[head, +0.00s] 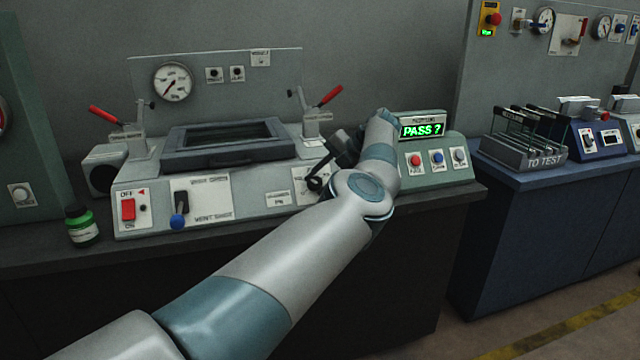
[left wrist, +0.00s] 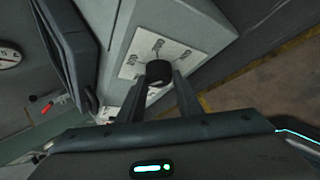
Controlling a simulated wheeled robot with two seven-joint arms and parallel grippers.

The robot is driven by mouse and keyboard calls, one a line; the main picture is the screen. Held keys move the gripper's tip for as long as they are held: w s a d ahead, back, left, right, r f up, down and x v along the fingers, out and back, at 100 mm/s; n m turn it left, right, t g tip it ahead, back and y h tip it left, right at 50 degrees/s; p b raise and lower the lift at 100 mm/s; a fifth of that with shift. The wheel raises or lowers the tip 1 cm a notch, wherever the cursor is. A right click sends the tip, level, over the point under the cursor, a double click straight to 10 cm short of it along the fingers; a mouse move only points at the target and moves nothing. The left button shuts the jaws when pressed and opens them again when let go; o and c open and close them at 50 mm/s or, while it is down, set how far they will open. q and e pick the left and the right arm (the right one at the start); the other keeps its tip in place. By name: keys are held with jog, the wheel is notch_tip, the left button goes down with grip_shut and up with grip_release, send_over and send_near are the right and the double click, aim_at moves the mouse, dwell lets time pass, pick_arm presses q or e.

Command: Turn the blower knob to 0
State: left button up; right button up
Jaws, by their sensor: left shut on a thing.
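The black blower knob (left wrist: 158,72) sits on a white label plate (left wrist: 133,66) in the left wrist view. The plate has several printed marks around the knob, too small to read. My left gripper (left wrist: 160,84) has one finger on each side of the knob and is shut on it. In the head view my left gripper (head: 317,181) reaches down to the right part of the grey machine's sloped front, and the arm hides part of the plate. The knob's setting cannot be told. My right gripper is not in view.
On the same machine are a red OFF/ON switch (head: 128,209), a blue-tipped lever (head: 178,221) and a lidded frame (head: 228,140). A green bottle (head: 81,226) stands left. A PASS? display box (head: 435,158) with buttons stands close right of my forearm.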

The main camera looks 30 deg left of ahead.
pick_arm(q)
jog(key=n+h, duration=0.2)
jog(key=n, duration=0.1)
jog(key=shift+a+r+t+p, duration=0.1)
jog(key=shift+a+t+p, duration=0.05)
jog(key=shift+t+p, duration=0.2)
jog(key=shift+s+n+t+h, duration=0.1)
jog(key=shift+n+t+h, duration=0.15)
jog(key=shift+n+h, duration=0.35)
jog(key=shift+a+n+t+h, duration=0.1)
jog(key=shift+n+t+h, duration=0.25)
jog(key=shift+n, duration=0.35)
jog(key=n+t+h+b, duration=0.1)
jog(key=n, duration=0.1)
jog(key=n+t+h+b, duration=0.1)
jog(key=n+b, duration=0.1)
jog(key=shift+s+a+h, duration=0.15)
jog(key=shift+s+h, duration=0.05)
jog(key=shift+h, duration=0.15)
jog(key=shift+n+t+b, duration=0.3)
jog(key=shift+t+b, duration=0.05)
jog(key=shift+b, duration=0.05)
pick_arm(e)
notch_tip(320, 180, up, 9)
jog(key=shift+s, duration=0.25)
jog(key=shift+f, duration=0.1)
pick_arm(q)
jog(key=o, duration=1)
jog(key=shift+o, duration=0.2)
